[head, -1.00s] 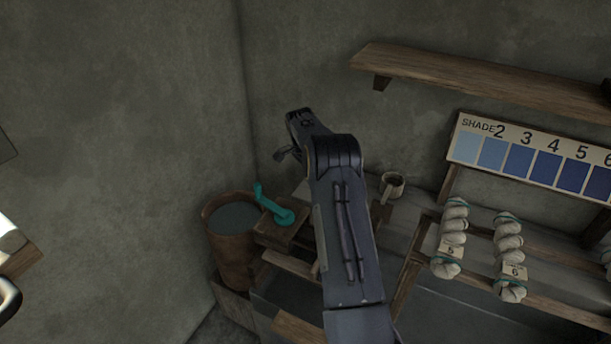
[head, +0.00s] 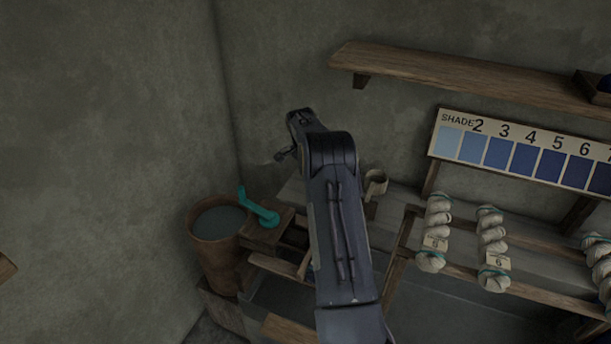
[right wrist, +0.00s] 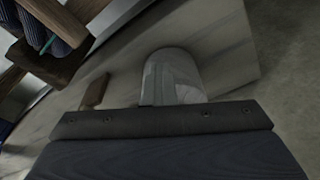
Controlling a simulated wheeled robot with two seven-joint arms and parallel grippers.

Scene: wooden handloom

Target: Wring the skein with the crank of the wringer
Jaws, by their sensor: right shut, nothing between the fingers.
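The wringer's teal crank (head: 258,208) stands on a wooden block (head: 268,233) beside a brown bucket in the head view, its handle end pointing up. My right arm rises in front of the wringer and hides part of it. My right gripper (right wrist: 160,88) is shut and empty in the right wrist view, over a grey surface and away from the crank. Dark blue yarn with a teal tie (right wrist: 47,42) shows at the upper left of that view beside wooden bars; I cannot tell how it is held. My left gripper is out of view.
The brown bucket (head: 213,253) of dark liquid stands in the corner. A mug (head: 375,182) sits behind my arm. Pale skeins (head: 492,240) hang on a wooden rack at right, under a shade chart (head: 510,152) and a shelf (head: 440,70).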

